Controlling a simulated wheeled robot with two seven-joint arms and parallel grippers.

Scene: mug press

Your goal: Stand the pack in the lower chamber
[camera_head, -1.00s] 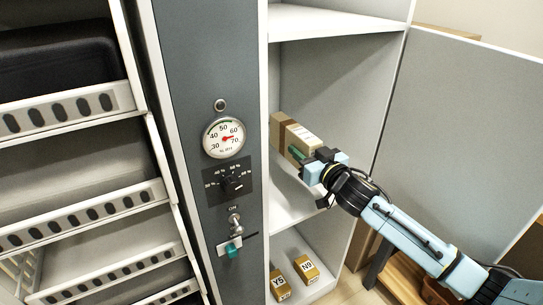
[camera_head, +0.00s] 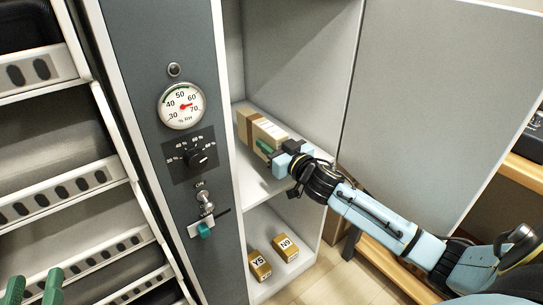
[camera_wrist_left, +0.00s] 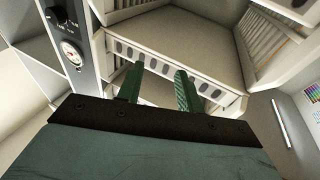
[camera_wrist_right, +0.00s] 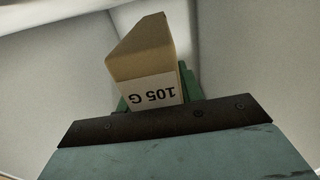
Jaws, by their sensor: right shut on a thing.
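The pack (camera_head: 255,128) is a tan cardboard box with a brown band and a white label. It is inside the open cabinet compartment, above its shelf (camera_head: 266,182); I cannot tell whether it touches. My right gripper (camera_head: 275,150) is shut on its near end. In the right wrist view the pack (camera_wrist_right: 145,60) sits between the green fingers (camera_wrist_right: 152,95), with "105 G" upside down on its label. My left gripper (camera_head: 33,288) shows only its green fingertips at the bottom left. In the left wrist view its fingers (camera_wrist_left: 160,88) are apart and empty.
Below the shelf, small boxes marked Y5 (camera_head: 259,265) and N9 (camera_head: 286,247) stand in the bottom compartment. A grey panel holds a humidity gauge (camera_head: 182,106), a dial (camera_head: 196,158) and a switch (camera_head: 205,198). Slotted racks (camera_head: 60,200) are left; an open door (camera_head: 430,110) is right.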

